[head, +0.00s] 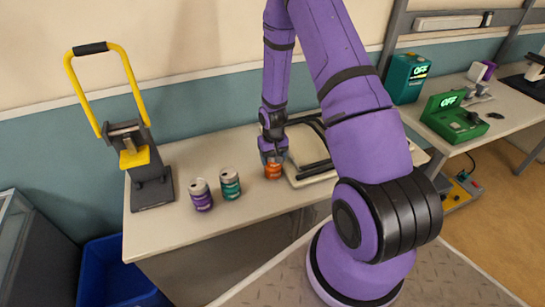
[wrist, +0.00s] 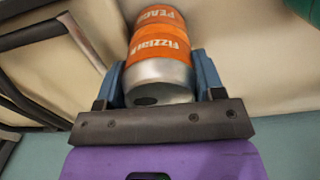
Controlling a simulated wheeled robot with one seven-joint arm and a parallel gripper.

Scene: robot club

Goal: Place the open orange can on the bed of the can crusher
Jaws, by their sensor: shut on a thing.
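My gripper (head: 272,156) is shut on the orange can (head: 273,170), which is at the counter beside the black-framed tray. The wrist view shows the orange can (wrist: 160,48) between the two blue fingers (wrist: 160,85), its silver end with a dark opening facing my wrist. I cannot tell whether the can touches the counter. The can crusher (head: 147,160), dark grey with a yellow press block and a tall yellow handle, stands at the left end of the counter. Its handle is raised. Its bed (head: 152,193) looks empty, well left of my gripper.
A purple can (head: 201,195) and a teal can (head: 230,184) stand on the counter between the crusher and my gripper. A black-framed tray (head: 310,150) lies right of the orange can. A blue bin (head: 112,272) stands on the floor at left. The counter's front left is clear.

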